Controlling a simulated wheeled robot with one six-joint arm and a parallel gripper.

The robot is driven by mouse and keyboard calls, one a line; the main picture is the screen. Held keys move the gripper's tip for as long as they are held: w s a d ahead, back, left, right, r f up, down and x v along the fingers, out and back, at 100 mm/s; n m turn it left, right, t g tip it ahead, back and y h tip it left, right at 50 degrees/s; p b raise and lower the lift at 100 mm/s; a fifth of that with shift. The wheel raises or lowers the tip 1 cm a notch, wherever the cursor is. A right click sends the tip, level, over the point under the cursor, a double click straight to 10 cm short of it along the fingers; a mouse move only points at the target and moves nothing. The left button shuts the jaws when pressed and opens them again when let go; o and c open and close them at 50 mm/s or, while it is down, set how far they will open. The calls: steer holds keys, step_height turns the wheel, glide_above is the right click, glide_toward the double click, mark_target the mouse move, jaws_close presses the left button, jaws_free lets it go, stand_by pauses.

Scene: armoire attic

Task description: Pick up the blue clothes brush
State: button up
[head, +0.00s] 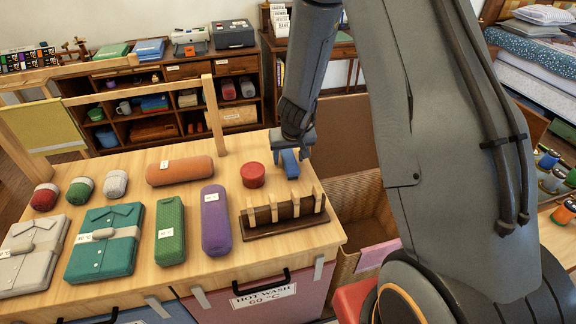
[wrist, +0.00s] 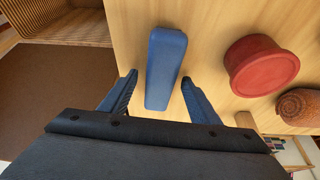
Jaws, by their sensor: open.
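The blue clothes brush (wrist: 165,62) lies on the wooden table top near its edge. In the wrist view it stretches up between my gripper's fingers. My gripper (wrist: 160,92) is open, with one finger on each side of the brush and a visible gap to both. In the head view my gripper (head: 303,140) is at the far right corner of the table. The brush (head: 290,163) shows there just below it, partly covered by the gripper. I cannot tell the exact height of the fingers above the table.
A round red tin (head: 253,175) stands just left of the brush. A dark rack with wooden pegs (head: 284,216) is in front. A purple roll (head: 215,220) and an orange roll (head: 180,170) lie further left. A wicker box (head: 365,200) stands beyond the table's right edge.

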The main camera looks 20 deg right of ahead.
steer(key=shift+f, duration=0.15)
steer(key=c, duration=1.2)
